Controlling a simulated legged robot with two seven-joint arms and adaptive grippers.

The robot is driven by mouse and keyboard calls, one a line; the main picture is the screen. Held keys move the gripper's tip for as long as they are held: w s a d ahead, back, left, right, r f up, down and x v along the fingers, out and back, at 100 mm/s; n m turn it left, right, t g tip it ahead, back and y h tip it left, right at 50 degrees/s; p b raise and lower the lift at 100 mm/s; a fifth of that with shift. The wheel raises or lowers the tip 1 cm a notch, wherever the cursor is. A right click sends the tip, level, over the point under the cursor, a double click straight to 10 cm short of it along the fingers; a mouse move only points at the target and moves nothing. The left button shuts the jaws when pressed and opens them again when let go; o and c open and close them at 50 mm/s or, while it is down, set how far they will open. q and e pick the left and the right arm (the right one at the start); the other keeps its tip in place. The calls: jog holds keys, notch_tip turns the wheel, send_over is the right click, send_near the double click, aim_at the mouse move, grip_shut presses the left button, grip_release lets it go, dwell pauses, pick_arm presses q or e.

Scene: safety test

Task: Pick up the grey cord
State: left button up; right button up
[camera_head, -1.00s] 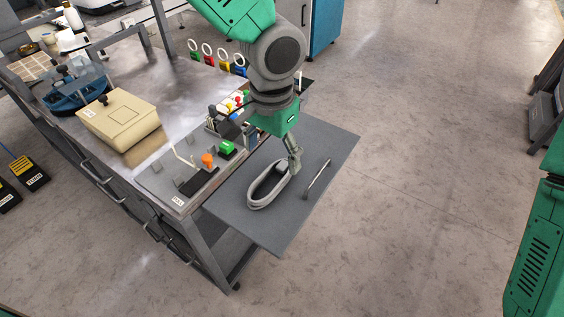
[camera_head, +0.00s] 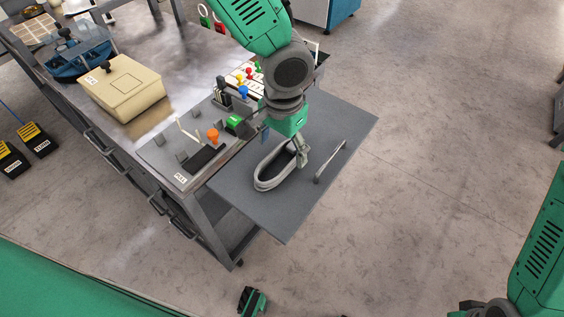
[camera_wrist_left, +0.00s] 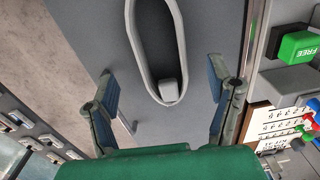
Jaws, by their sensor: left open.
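The grey cord (camera_head: 266,184) lies as a long narrow loop on a dark grey side shelf (camera_head: 340,125). In the left wrist view the cord (camera_wrist_left: 134,45) runs away from me, with a light block-like piece (camera_wrist_left: 169,90) at its near end. My left gripper (camera_head: 301,157) is at the cord's right end in the head view and hides part of it. In the left wrist view its two fingers (camera_wrist_left: 162,70) are spread wide, one on each side of the loop, with nothing held. Contact with the cord cannot be told.
A thin metal handle (camera_head: 331,161) stands on the shelf right of the cord. A panel with an orange knob (camera_head: 213,135) and a green button (camera_head: 235,121) adjoins the shelf. A beige box (camera_head: 122,90) sits on the table. Floor right of the shelf is clear.

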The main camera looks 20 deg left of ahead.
aim_at(279, 158)
pick_arm(q)
jog(key=f, duration=0.2)
jog(key=a+f+b, duration=0.1)
jog(key=f, duration=0.1)
jog(key=shift+f, duration=0.1)
jog(key=shift+s+d, duration=0.1)
jog(key=shift+d, duration=0.4)
jog(key=c, duration=1.3)
jog(key=shift+a, duration=0.3)
jog(key=shift+c, duration=0.2)
